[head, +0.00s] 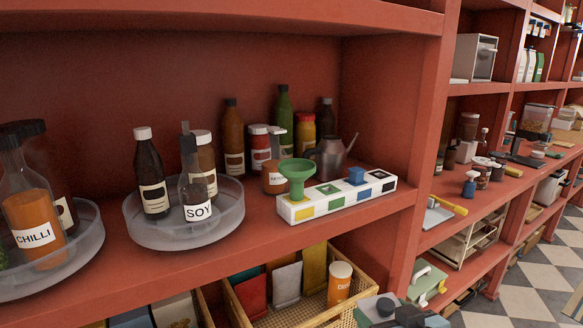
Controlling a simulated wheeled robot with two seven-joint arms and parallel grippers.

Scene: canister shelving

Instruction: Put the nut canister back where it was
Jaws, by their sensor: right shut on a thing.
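My right gripper (400,314) shows only in part at the bottom edge of the head view, in front of the lower shelf. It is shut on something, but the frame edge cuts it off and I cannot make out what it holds. I see no canister with a readable nut label. A clear container with brown contents (536,119) stands far off at the right; I cannot tell if they are nuts. An orange canister with a white lid (340,284) stands in a wicker basket (296,316) below. My left gripper is not in view.
The red shelf (255,232) holds two clear round trays (150,236) with sauce bottles. A white block with coloured squares (335,198), a green funnel (297,176) and a metal can with a spout (332,158) stand right of them. Bare shelf shows along the front edge.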

